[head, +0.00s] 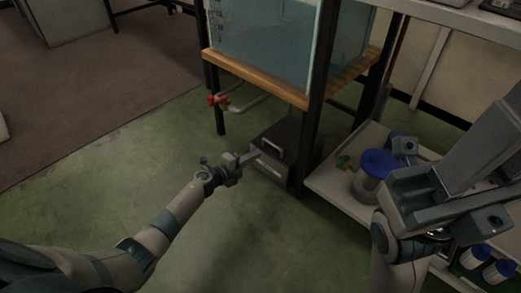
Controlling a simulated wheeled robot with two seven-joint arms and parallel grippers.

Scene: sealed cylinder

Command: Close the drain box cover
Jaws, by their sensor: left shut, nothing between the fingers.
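The drain box (288,146) is a low dark grey box on the green floor, under the tank stand. A pale handle-like outline shows on its near side, and its front face is lighter. I cannot tell clearly how far its cover stands open. My left gripper (252,156) is shut and empty. Its fingertips are at the left front of the box in the picture and overlap its edge; I cannot tell whether they touch. My right arm fills the right side, and its gripper fingers do not show.
A glass tank (262,45) stands on a wooden-topped frame with dark legs, one close right of the box. A red-handled valve (218,99) and pipe hang at its left. A shelf with a blue-lidded container (377,164) is right. Green floor is free at left.

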